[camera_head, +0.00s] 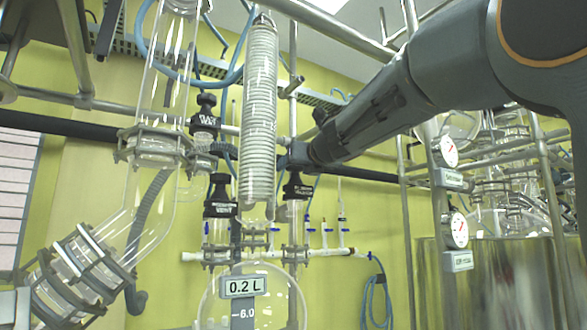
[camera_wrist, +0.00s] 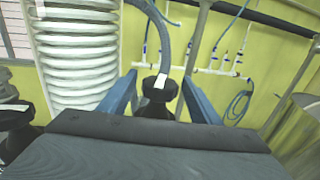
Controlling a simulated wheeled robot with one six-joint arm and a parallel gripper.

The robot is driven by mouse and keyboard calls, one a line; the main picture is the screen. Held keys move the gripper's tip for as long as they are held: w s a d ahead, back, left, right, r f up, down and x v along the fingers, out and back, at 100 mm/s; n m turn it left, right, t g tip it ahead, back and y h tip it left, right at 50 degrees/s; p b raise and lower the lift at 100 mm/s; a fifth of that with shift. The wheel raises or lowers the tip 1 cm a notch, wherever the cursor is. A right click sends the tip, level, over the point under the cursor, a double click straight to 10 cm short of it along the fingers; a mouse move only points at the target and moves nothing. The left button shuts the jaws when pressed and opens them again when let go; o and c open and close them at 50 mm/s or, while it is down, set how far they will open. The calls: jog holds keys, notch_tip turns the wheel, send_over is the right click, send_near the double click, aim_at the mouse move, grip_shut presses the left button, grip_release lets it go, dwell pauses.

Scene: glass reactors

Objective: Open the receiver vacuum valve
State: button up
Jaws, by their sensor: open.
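A black valve knob (camera_head: 297,187) with a small white label sits on a glass neck, right of the white coil column; its label is too small to read surely. It also shows in the wrist view (camera_wrist: 157,98), between the two blue fingers of my gripper (camera_wrist: 160,82). The fingers stand apart on either side of the knob, and I cannot tell whether they touch it. In the head view my gripper (camera_head: 300,156) is just above this knob, mostly hidden by its own wrist. A second black valve (camera_head: 220,198) stands to the left, beyond the coil.
The white coil column (camera_head: 260,110) stands close on the left. A round glass vessel (camera_head: 262,300) marked 0.2 L is below. Another black valve (camera_head: 205,115) is higher left. Metal pipes and gauges (camera_head: 449,151) stand at right. A white manifold (camera_head: 335,252) runs along the yellow wall.

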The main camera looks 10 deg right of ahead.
jog(key=c, duration=1.1)
jog(key=shift+o, duration=0.2)
jog(key=shift+w+d+f+n+y+b, duration=0.15)
jog(key=shift+n+y+b, duration=0.2)
jog(key=shift+b, duration=0.35)
jog(key=shift+n+y+b, duration=0.25)
jog(key=shift+y+b, duration=0.25)
jog(key=shift+y, duration=0.05)
jog(key=shift+n+g+y+b, duration=0.4)
jog(key=shift+n+y+b, duration=0.2)
jog(key=shift+y+b, duration=0.25)
jog(key=n+g+y, duration=0.2)
jog(key=n+y, duration=0.1)
jog(key=y, duration=0.2)
jog(key=shift+n+g, duration=0.3)
jog(key=shift+g, duration=0.1)
jog(key=n+g+y+p, duration=0.1)
jog(key=n+g+y, duration=0.2)
jog(key=n+g+y+p, duration=0.1)
jog(key=g, duration=0.1)
jog(key=shift+r+y+p, duration=0.25)
jog(key=shift+p, duration=0.1)
jog(key=n+g+y+p, duration=0.1)
jog(key=g+p, duration=0.1)
jog(key=n+g+p, duration=0.2)
jog(key=shift+s+a+r+n+g+y+p, duration=0.1)
jog(key=shift+s+a+n+g+y+p, duration=0.1)
jog(key=shift+n+g+y+p, duration=0.15)
